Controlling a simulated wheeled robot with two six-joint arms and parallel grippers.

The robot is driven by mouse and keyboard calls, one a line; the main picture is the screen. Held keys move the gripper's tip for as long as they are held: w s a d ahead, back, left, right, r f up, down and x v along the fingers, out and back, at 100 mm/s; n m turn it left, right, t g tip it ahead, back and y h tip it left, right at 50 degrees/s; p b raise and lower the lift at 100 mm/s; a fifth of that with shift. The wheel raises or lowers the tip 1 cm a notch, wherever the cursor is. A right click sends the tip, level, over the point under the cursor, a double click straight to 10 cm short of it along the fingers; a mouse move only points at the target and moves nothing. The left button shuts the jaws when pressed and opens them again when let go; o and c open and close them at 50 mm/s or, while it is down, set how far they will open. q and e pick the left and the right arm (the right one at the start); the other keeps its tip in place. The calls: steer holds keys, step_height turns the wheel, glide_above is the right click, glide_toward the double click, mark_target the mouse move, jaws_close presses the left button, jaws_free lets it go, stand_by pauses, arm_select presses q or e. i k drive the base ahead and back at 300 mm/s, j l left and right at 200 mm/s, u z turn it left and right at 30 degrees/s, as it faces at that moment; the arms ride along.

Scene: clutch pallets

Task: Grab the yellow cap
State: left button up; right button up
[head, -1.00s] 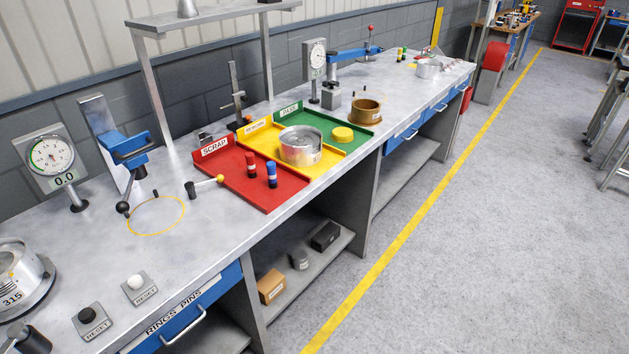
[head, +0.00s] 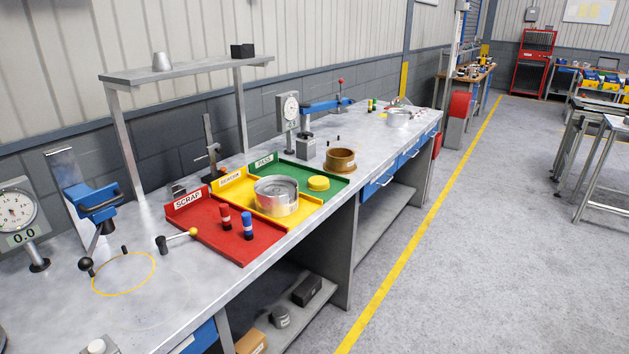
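The yellow cap (head: 318,183) is a small round disc. It lies in the green tray (head: 338,190) near the middle of the head view, on the workbench. A silver metal cylinder (head: 277,197) stands to its left in the yellow tray (head: 232,191). A brown ring (head: 340,160) stands behind it at the green tray's far right. Neither of my grippers is in view.
The red tray (head: 204,229) holds a red plug (head: 225,217) and a blue plug (head: 247,226). Dial gauges (head: 289,112) and a raised shelf (head: 185,69) line the bench's back. Open grey floor (head: 480,260) lies right of the bench.

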mark_target(317, 183)
steer(key=i+l+u, duration=0.1)
steer(key=u, duration=0.9)
steer(key=i+l+u, duration=0.15)
steer(key=l+u, duration=0.2)
steer(key=l, duration=0.4)
steer(key=l+u, duration=0.4)
steer(key=l, duration=0.35)
steer(key=l+u, duration=0.35)
steer(key=l, duration=0.4)
